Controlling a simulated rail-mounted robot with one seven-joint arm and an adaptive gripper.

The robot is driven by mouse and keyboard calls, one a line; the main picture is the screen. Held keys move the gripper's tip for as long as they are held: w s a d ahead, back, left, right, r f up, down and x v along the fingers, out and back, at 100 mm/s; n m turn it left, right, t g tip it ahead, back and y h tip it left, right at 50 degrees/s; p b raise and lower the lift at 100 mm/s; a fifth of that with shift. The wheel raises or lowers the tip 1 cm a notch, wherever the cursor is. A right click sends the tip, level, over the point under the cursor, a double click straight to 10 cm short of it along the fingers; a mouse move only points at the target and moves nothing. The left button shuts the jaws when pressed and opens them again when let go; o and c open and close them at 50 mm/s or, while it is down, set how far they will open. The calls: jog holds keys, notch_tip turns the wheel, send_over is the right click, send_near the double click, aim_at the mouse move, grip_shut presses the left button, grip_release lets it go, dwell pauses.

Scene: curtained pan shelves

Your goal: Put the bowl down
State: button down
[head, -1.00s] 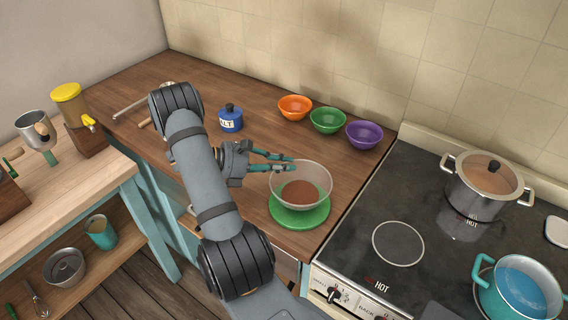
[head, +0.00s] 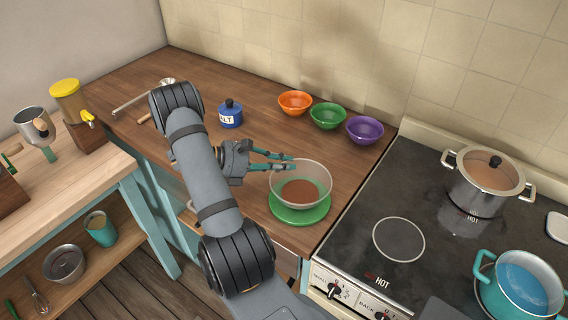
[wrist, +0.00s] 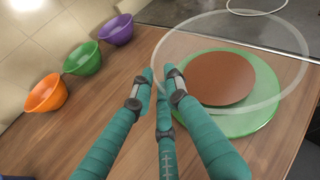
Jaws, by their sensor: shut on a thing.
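The clear glass bowl (head: 322,180) holds brown contents (head: 300,191). It is upright over a round green plate (head: 301,215) near the counter's front edge, left of the stove. I cannot tell whether its base touches the plate or is slightly above it. My gripper (head: 290,163) has its teal fingers shut on the bowl's left rim. In the wrist view the fingertips (wrist: 159,78) meet the near side of the clear rim (wrist: 250,15), and the plate (wrist: 244,122) shows beneath the brown contents.
Orange (head: 295,104), green (head: 328,119) and purple (head: 364,131) bowls stand along the wall. A blue salt jar (head: 231,117) stands behind my arm. The stove (head: 385,205) at the right carries a lidded pot (head: 487,190) and a teal pot (head: 519,290).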

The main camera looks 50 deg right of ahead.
jog(key=shift+f, duration=0.2)
jog(key=c, duration=1.6)
grip_release()
jog(key=shift+c, duration=0.2)
jog(key=shift+a, duration=0.1)
jog(key=v, duration=1.2)
jog(key=shift+c, duration=0.5)
jog(key=c, duration=0.7)
grip_shut()
